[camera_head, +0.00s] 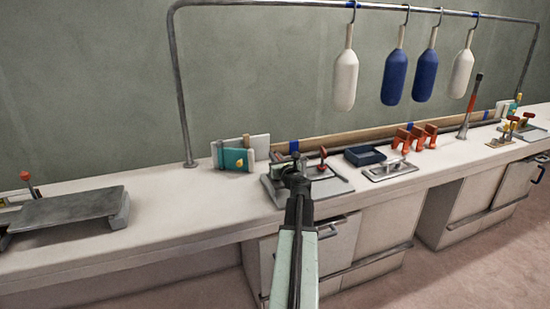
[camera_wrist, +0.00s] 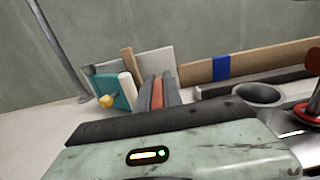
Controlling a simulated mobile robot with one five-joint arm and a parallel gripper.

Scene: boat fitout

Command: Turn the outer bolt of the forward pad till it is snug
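My gripper (camera_head: 297,172) is over a grey metal plate (camera_head: 338,187) on the bench, in the middle of the head view. Its fingertips are small and dark there, so I cannot tell whether they are open or shut. A red-topped upright part (camera_head: 322,161) stands on the plate, just right of my gripper; a red-topped part with a round red base also shows at the right edge of the wrist view (camera_wrist: 308,112). A grey round cup (camera_wrist: 258,95) sits beside it. I cannot make out which fitting is the forward pad, and no outer bolt is clearly visible.
Teal and white boards (camera_head: 236,157) stand left of the plate. A blue tray (camera_head: 364,155), a second grey plate (camera_head: 388,171) and orange clamps (camera_head: 414,136) lie to the right. Fenders (camera_head: 395,77) hang from a rail above. Bench between the far-left grey stand (camera_head: 68,210) and plate is clear.

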